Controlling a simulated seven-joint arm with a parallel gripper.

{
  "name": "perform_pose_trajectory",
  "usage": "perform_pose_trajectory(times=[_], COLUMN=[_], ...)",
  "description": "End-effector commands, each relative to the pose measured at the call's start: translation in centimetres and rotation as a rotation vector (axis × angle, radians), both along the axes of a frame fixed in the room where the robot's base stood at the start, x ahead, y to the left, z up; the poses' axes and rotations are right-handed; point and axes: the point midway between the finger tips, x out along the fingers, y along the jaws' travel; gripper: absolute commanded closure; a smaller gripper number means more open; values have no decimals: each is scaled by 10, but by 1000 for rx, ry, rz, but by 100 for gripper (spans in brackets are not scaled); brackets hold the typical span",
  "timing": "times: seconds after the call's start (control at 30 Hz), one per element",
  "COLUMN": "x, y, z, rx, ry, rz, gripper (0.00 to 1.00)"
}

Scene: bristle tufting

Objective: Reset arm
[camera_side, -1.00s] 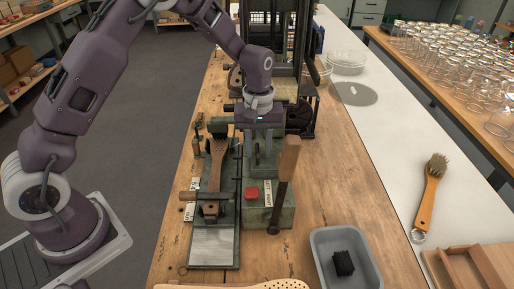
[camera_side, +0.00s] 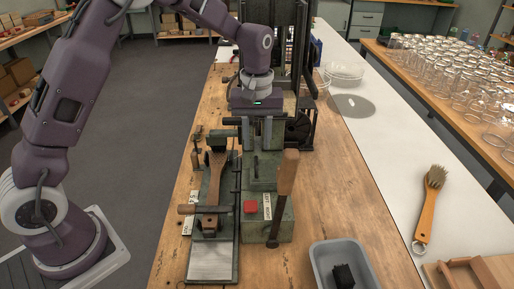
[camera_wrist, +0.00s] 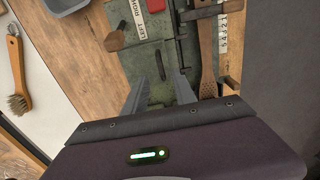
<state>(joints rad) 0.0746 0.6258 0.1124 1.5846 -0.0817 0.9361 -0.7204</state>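My gripper (camera_side: 256,146) points down above the green tufting machine (camera_side: 262,178) on the wooden bench. In the wrist view its two fingers stand apart with nothing between them (camera_wrist: 161,80). The machine has a red button (camera_side: 250,207) and an upright wooden-handled lever (camera_side: 287,175). A wooden brush body (camera_side: 213,180) sits in the fixture to the left of the machine; it also shows in the wrist view (camera_wrist: 207,50). The exact gap between the fingertips and the machine top cannot be told.
A grey tray (camera_side: 318,262) with a dark bristle block (camera_side: 343,276) stands at front right. A finished-looking brush (camera_side: 429,205) lies on the white surface at right. Tall dark machine frames (camera_side: 300,60) stand behind my gripper. Many glass jars (camera_side: 460,70) fill the right table.

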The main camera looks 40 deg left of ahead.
Motion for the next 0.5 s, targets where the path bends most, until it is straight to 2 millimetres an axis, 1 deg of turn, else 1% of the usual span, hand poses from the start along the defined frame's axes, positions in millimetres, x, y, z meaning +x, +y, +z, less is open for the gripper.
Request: perform_pose_trajectory(times=[0.1, 0.23, 0.33, 0.5], x=[1, 1, 0, 0], y=[0, 0, 0, 0], z=[13, 24, 27, 27], rx=[1, 1, 1, 0], ry=[-4, -2, -1, 0], rz=[0, 0, 0, 0], gripper=[67, 67, 67, 67])
